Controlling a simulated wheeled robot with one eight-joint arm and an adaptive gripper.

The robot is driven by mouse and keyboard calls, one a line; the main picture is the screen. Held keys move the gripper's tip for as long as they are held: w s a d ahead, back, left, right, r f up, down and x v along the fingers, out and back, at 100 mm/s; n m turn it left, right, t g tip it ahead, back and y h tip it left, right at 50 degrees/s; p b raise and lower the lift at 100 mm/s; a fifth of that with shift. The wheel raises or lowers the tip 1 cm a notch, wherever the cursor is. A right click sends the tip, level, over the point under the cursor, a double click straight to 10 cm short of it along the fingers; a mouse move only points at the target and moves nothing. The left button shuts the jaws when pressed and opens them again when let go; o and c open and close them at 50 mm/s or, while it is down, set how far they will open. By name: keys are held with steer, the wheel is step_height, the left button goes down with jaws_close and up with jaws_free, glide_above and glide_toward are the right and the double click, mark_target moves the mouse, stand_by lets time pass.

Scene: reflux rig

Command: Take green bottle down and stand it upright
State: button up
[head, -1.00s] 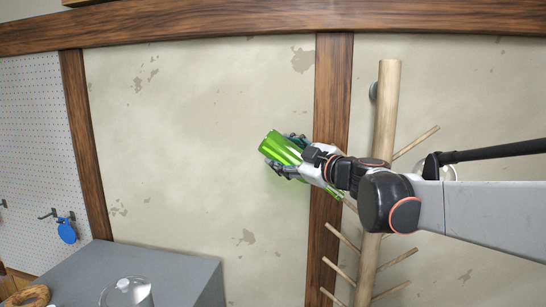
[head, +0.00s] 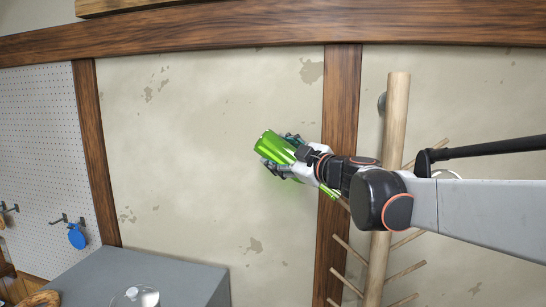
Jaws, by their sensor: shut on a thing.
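The green bottle (head: 274,148) is a shiny, see-through green cylinder in the middle of the head view. It is tilted, with its wide end toward the upper left. My gripper (head: 283,158) is shut around it, and the fingers and hand hide part of its body. A narrow green part (head: 328,192) shows below my wrist, to the lower right. The bottle is in the air in front of the pale wall, apart from the wooden peg rack (head: 395,130).
The rack's pegs stick out below and right of my arm. A grey cabinet top (head: 165,275) is at the lower left, with a clear glass vessel (head: 135,297) and a brown ring (head: 42,299) near its front. A pegboard (head: 40,150) holds a blue item (head: 76,237).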

mark_target(272, 146)
steer(key=shift+w+a+r+p, duration=0.2)
steer(key=shift+a+r+p, duration=0.05)
steer(key=shift+a+r, duration=0.3)
steer(key=shift+w+a+r+p, duration=0.15)
steer(key=shift+a+r+p, duration=0.1)
steer(key=shift+a+r, duration=0.3)
steer(key=shift+f, duration=0.15)
